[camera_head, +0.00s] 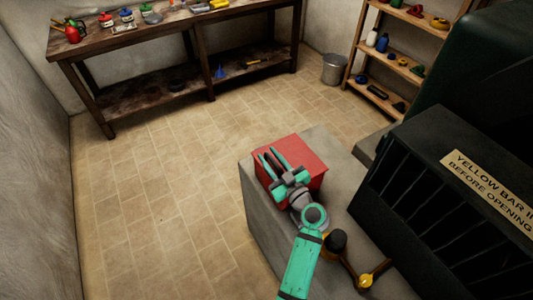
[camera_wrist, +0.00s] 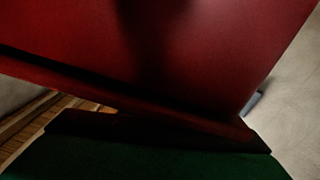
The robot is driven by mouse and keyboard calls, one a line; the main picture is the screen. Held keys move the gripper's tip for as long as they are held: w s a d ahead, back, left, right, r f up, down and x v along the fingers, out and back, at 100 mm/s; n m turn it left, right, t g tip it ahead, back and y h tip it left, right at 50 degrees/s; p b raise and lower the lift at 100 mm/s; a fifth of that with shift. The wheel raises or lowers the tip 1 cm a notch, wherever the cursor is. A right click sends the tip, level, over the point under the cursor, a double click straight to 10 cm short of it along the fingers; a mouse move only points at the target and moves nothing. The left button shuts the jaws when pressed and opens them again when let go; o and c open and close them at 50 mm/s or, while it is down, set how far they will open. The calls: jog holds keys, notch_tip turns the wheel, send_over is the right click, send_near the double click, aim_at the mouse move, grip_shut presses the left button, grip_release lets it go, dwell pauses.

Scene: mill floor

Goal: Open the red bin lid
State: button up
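The red bin (camera_head: 306,153) sits on a grey block. Its top looks shut and flat in the head view, but my gripper hides part of it. My gripper (camera_head: 270,158) is over the left part of the bin, its two teal fingers apart with a dark gap between them. I cannot tell whether they touch the lid. In the wrist view a red surface of the bin (camera_wrist: 205,55) fills most of the picture, very close, with a dark seam or edge along its lower side. My fingertips are not clear there.
The grey block (camera_head: 262,225) also carries a black knob and a yellow-tipped lever (camera_head: 365,280). A dark machine (camera_head: 420,190) with a yellow sign stands close on the right. A workbench (camera_head: 185,45), a bucket (camera_head: 335,69) and shelves stand behind. The tiled floor at left is clear.

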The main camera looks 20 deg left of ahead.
jog(key=shift+x, duration=1.15)
grip_shut()
jog(key=shift+r, duration=0.15)
